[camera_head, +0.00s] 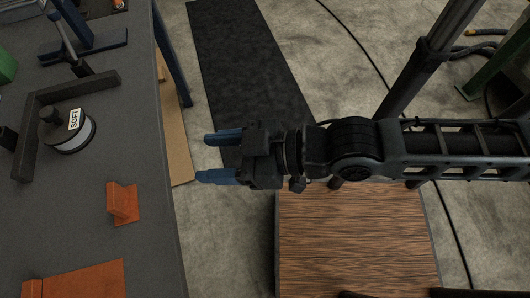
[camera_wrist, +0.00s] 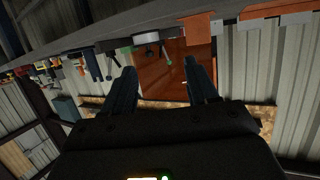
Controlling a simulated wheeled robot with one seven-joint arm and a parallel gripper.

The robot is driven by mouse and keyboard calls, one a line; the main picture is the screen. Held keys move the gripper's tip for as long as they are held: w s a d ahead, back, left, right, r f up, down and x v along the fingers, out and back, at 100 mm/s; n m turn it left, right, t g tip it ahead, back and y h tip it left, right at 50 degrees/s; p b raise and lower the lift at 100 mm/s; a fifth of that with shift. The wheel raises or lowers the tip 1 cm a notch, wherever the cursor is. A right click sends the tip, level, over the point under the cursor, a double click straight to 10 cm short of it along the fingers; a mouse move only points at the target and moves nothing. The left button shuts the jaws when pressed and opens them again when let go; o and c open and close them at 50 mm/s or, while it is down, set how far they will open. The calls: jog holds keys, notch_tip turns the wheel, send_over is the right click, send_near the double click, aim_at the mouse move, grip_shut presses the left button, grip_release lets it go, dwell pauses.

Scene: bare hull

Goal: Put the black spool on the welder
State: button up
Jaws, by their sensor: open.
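A round black object with a white rim, a black knob and a "SOFT" label (camera_head: 72,133) sits on the dark grey bench top at left, inside a black angled bar. I cannot tell for sure that it is the black spool. No welder can be made out clearly. My gripper (camera_head: 203,158) is open and empty, its two blue fingers pointing left, beyond the bench's right edge and apart from everything on it. In the wrist view, the open fingers (camera_wrist: 164,68) frame a brown panel, with a pale-rimmed round thing (camera_wrist: 145,38) at the bench edge above.
The grey bench (camera_head: 150,235) fills the left side. An orange bracket (camera_head: 123,203) and an orange plate (camera_head: 85,281) lie near its front. The black angled bar (camera_head: 23,152) borders the round object. A wood-topped surface (camera_head: 355,240) lies below my arm. A dark mat (camera_head: 245,60) covers floor behind.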

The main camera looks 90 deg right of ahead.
jog(key=s+a+r+n+y, duration=0.1)
jog(key=s+r, duration=0.1)
jog(key=s, duration=0.6)
jog(key=shift+a+r, duration=0.2)
jog(key=shift+w, duration=0.1)
